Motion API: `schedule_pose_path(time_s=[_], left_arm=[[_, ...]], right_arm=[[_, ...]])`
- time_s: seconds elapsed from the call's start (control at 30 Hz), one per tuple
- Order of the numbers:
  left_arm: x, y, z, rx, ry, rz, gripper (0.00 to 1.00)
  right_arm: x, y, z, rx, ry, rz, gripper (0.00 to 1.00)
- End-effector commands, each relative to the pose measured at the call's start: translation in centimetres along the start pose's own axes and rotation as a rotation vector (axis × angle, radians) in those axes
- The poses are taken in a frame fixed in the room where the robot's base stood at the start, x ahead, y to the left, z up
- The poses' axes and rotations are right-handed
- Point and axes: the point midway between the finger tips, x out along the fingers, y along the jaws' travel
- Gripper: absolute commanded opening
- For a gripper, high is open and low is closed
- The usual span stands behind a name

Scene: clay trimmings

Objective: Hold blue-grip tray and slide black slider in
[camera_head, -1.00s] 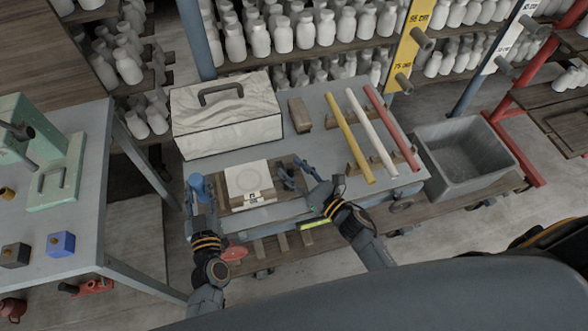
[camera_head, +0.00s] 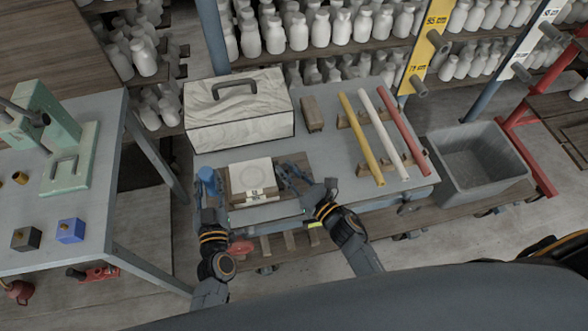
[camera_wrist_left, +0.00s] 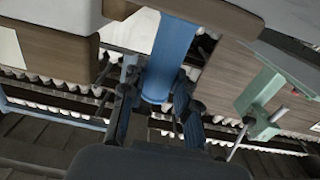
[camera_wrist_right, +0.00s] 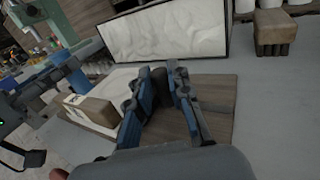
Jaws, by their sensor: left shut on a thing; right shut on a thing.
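The wooden tray (camera_wrist_right: 215,98) lies on the grey table, with a blue upright grip (camera_head: 207,175) at its left end. The grip also shows in the left wrist view (camera_wrist_left: 170,58). My left gripper (camera_head: 208,190) is shut on this grip. A pale square slab (camera_head: 250,174) with a faint circle and a small label on its wooden front stands on the tray. My right gripper (camera_head: 290,178) is right of the slab, low over the board. It is shut on a dark piece, apparently the black slider (camera_wrist_right: 160,85), mostly hidden by the fingers.
A marbled box (camera_head: 240,115) with a handle stands behind the tray. Yellow, white and red rods (camera_head: 360,137) lie on rests to the right. A grey bin (camera_head: 478,155) stands beyond the table's right end. Another table (camera_head: 90,200) is at the left.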

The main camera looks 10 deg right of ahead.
Motion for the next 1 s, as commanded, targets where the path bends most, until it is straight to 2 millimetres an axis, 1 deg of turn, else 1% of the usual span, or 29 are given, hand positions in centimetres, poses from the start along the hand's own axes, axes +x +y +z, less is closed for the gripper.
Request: schedule_pose_path(time_s=[0.03,0.07,0.1,0.13,0.17,0.43,0.57,0.67,0.9,1.0], left_arm=[[-0.2,0.1,0.6,0.002,-0.014,0.005,0.0],[-0.2,0.1,0.6,0.002,-0.014,0.005,0.0],[-0.2,0.1,0.6,0.002,-0.014,0.005,0.0],[-0.2,0.1,0.6,0.002,-0.014,0.005,0.0],[-0.2,0.1,0.6,0.002,-0.014,0.005,0.0],[-0.2,0.1,0.6,0.001,-0.014,0.005,0.0],[-0.2,0.1,0.6,0.001,-0.014,0.005,0.0],[-0.2,0.1,0.6,0.001,-0.014,0.005,0.0],[-0.2,0.1,0.6,0.001,-0.014,0.004,0.0],[-0.2,0.1,0.6,0.001,-0.013,0.004,0.0]], right_arm=[[0.0,0.1,-0.1,-0.001,0.0,0.002,0.0],[0.0,0.1,-0.1,-0.001,0.0,0.002,0.25],[0.0,0.1,0.0,-0.001,0.0,0.002,0.33],[0.0,0.1,0.0,-0.001,0.0,0.002,0.39],[0.0,0.1,-0.1,-0.001,0.0,0.002,0.43],[-0.1,0.0,-0.1,-0.001,0.0,0.001,0.43],[-0.9,0.0,-0.1,0.0,0.002,0.0,0.43],[-2.5,0.1,-0.2,0.0,0.003,0.001,0.43],[-7.7,0.1,-0.1,0.0,0.003,0.001,0.43],[-9.5,0.1,-0.1,0.0,0.001,0.001,0.43]])
